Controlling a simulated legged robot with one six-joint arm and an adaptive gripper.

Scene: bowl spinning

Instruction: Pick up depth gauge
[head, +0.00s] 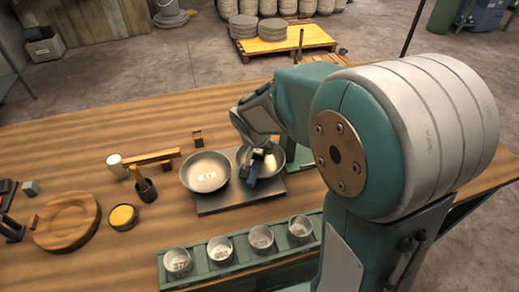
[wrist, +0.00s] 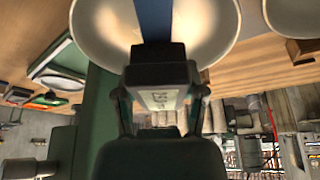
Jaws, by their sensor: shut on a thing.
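My gripper (head: 257,155) is at the right-hand metal bowl (head: 281,161) on the grey plate (head: 235,202). It is shut on a dark block with a blue strip, which I take to be the depth gauge (head: 252,174). In the wrist view my gripper (wrist: 161,98) has a finger on each side of the dark block. The blue strip of the depth gauge (wrist: 153,22) runs across the pale bowl (wrist: 205,25). I cannot tell whether the gauge touches the bowl. The gripper and gauge hide part of this bowl.
A second metal bowl (head: 205,174) stands just left, with a small label inside. A green rack (head: 205,268) of several metal cups lies in front. Left are a wooden disc (head: 68,220), a yellow-topped tin (head: 123,217) and a dark holder (head: 145,189). The back left tabletop is clear.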

